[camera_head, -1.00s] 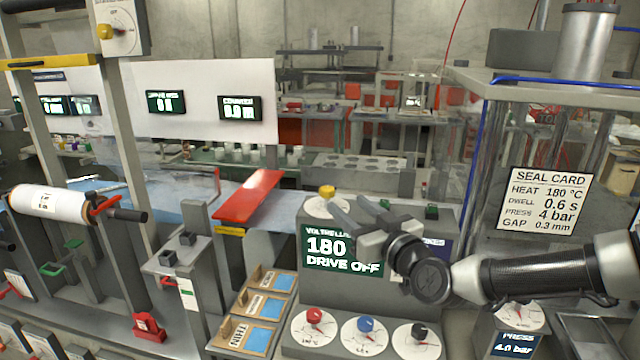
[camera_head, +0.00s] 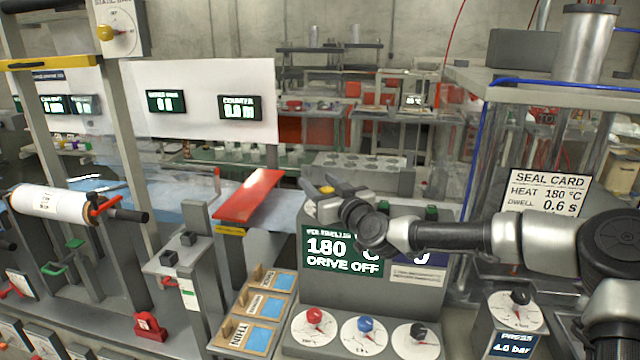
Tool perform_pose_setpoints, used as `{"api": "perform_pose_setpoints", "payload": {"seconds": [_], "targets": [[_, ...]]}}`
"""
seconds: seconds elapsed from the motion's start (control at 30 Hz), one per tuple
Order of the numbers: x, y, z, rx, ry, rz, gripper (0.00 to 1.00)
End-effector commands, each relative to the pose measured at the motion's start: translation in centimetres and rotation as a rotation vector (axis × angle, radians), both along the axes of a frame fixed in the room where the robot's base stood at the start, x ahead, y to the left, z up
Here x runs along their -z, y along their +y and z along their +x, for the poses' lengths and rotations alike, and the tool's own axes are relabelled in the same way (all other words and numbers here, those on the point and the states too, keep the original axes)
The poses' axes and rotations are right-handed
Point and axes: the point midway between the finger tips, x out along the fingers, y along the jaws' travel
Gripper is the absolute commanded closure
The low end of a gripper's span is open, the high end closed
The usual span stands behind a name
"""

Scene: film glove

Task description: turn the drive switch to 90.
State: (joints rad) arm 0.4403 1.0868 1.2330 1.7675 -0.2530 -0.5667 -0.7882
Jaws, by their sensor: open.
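The grey console (camera_head: 300,290) stands at the lower centre, and its screen (camera_head: 340,250) reads 180 and DRIVE OFF. A yellow knob (camera_head: 326,190) on a pale dial sits on the console's top; I take it as the drive switch, though its label is unreadable. My gripper (camera_head: 316,187) is open, with its fingers at the yellow knob. I cannot tell whether they touch it. My gripper and wrist hide most of the dial and part of the screen.
Red (camera_head: 314,316), blue (camera_head: 365,324) and black (camera_head: 418,331) knobs sit on the console's lower front. A red plate (camera_head: 250,195) slopes just left of my gripper. The seal card (camera_head: 545,190) hangs at right, partly hidden by my arm.

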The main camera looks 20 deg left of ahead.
Motion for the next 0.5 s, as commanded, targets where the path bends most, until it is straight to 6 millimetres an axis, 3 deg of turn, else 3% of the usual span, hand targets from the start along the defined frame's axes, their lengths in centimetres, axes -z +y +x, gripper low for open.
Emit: {"api": "perform_pose_setpoints", "payload": {"seconds": [0.13, 0.37, 0.5], "targets": [[0.02, 0.0, -0.03, 0.0, 0.0, 0.0, 0.54], [0.01, -0.01, -0.04, 0.0, 0.001, 0.001, 0.93], [0.02, 0.01, -0.06, 0.002, 0.0, 0.0, 0.93]]}}
